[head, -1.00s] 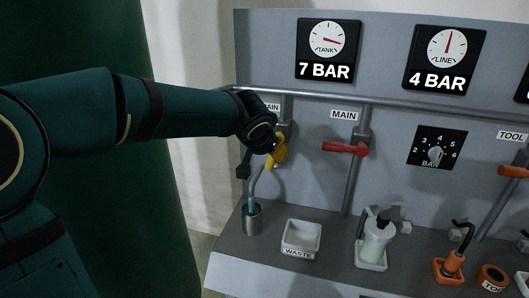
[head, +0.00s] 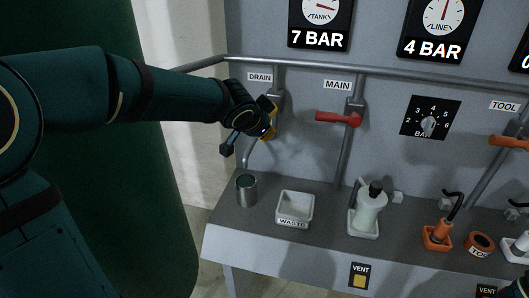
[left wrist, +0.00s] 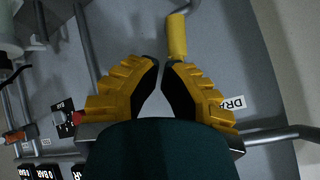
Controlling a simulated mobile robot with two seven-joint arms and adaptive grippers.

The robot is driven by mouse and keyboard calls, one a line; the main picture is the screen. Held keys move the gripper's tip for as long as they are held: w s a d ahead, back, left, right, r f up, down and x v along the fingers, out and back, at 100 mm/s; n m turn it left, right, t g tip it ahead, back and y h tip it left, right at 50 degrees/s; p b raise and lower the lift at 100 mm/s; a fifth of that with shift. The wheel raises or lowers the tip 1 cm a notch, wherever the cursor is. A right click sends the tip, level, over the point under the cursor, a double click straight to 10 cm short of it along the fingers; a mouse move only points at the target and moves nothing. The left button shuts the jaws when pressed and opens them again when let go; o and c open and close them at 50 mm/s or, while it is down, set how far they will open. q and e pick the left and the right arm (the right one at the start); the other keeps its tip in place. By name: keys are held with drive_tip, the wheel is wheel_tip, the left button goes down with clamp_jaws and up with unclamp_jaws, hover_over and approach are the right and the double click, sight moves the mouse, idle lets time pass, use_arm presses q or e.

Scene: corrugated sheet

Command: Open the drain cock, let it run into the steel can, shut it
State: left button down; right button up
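The steel can (head: 246,191) stands upright on the bench ledge under the bent drain spout (head: 247,156). No stream shows between spout and can; the liquid level inside is unclear. The DRAIN label (head: 260,77) is on the panel above. My left gripper (head: 268,120) is at the drain cock and hides most of it. In the left wrist view, the yellow cock handle (left wrist: 177,38) lies just beyond the fingertips, nearer the right one. The fingertips nearly meet, with nothing seen between them. I cannot tell whether they touch the handle. My right gripper is not seen.
The white WASTE tray (head: 294,207) stands right of the can. The red MAIN lever (head: 339,118) is right of the drain cock. A dispenser bottle (head: 369,209) stands further right. A horizontal pipe (head: 400,80) crosses above the valves.

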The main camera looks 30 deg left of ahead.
use_arm(q)
drive_tip(key=s+d+f+m+t+h+b, duration=0.1)
drive_tip(key=s+f+m+t+h, duration=0.2)
drive_tip(key=m, duration=0.6)
drive_tip(key=s+f+m+t+h+b, duration=0.1)
drive_tip(key=f+m+t+h, duration=0.25)
drive_tip(key=m, duration=0.55)
drive_tip(key=f+x, duration=0.1)
drive_tip(key=x, duration=0.9)
drive_tip(key=shift+m+y, duration=0.3)
drive_tip(key=shift+y, duration=0.05)
drive_tip(key=a, duration=0.2)
drive_tip(key=a+r, duration=0.1)
drive_tip(key=a, duration=0.1)
drive_tip(key=shift+a, duration=0.15)
